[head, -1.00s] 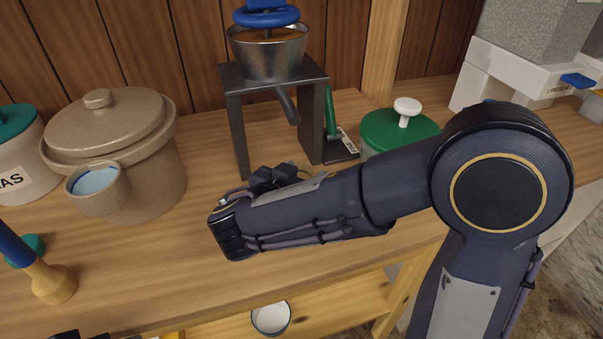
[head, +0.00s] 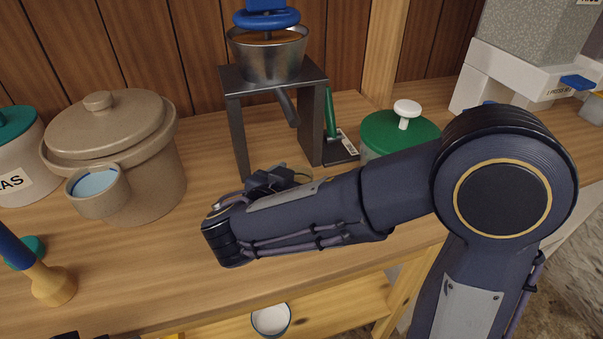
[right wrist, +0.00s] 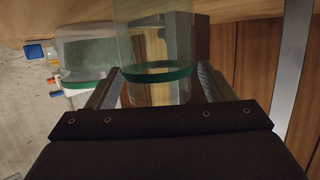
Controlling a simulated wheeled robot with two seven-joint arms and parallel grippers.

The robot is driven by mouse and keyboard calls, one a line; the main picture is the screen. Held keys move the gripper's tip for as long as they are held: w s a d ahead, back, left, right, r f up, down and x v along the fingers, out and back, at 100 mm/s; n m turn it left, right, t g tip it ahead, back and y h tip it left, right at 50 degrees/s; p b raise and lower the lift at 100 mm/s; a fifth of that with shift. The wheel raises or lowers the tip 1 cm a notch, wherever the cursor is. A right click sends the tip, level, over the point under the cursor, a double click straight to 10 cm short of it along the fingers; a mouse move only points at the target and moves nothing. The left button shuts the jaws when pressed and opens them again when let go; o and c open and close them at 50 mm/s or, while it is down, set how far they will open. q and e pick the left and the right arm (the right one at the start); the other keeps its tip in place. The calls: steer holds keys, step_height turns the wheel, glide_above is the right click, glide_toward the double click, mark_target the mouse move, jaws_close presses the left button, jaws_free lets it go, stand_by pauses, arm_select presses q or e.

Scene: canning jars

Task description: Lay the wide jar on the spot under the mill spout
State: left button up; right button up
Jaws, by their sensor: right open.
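The mill (head: 268,60) stands on a dark metal stand at the back of the counter, and its spout (head: 287,107) points down toward the front. In the right wrist view a clear glass jar with a green band (right wrist: 160,74) stands on wood, upside down in that picture. My right gripper (right wrist: 157,78) is open, with one finger on each side of the jar; I cannot tell whether either touches it. In the head view my right gripper (head: 272,180) is low in front of the stand, and my forearm hides most of the jar and the spot under the spout. My left gripper is not seen.
A green-lidded canister (head: 398,130) stands right of the mill, behind my right arm. A brown crock (head: 125,165) with a small cup (head: 97,192) is at the left. The counter between crock and mill is clear.

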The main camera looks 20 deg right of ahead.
steer(key=v, duration=1.1)
